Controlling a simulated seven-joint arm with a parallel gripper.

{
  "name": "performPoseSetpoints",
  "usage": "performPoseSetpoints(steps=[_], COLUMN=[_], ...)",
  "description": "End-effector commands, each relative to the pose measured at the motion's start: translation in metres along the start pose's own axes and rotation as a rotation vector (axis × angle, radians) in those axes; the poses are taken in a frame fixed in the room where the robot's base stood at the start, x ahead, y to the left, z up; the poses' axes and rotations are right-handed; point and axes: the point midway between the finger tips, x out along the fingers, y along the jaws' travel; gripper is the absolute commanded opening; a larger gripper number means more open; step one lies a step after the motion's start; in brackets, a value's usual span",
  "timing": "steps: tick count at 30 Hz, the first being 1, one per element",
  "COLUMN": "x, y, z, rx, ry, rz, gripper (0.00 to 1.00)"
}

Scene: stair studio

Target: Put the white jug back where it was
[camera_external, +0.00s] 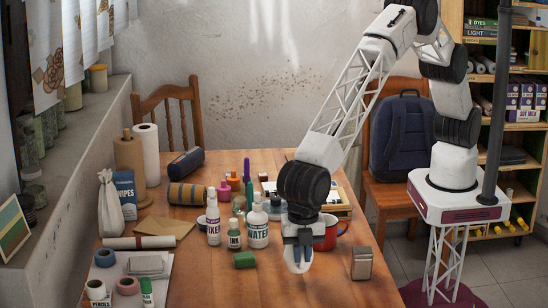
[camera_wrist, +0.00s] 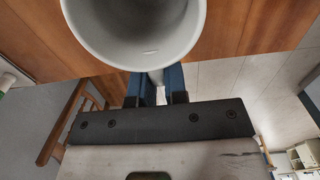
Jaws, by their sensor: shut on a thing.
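The white jug (camera_external: 297,266) is below my gripper (camera_external: 298,240), over the front part of the wooden table (camera_external: 215,285). In the wrist view the round mouth of the jug (camera_wrist: 135,30) fills the top, and I look partly into it. The blue fingers of my gripper (camera_wrist: 157,88) are shut on a narrow white part at the jug's near side, which looks like its handle. The gripper hides part of the jug in the outside view. I cannot tell whether the jug's base touches the table.
A red mug (camera_external: 327,232) stands just behind and right of the jug. A green block (camera_external: 244,260), a white WATER bottle (camera_external: 257,228) and an INK bottle (camera_external: 234,236) stand to the left. The table's front middle is clear.

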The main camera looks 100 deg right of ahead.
Motion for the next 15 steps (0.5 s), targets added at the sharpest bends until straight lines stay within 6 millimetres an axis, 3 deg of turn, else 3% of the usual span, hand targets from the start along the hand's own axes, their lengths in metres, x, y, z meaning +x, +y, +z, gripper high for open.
performPoseSetpoints(steps=[15], x=[0.037], y=[0.000], z=[0.000], rx=[0.000], ry=[0.000], rz=[0.000], gripper=[0.00])
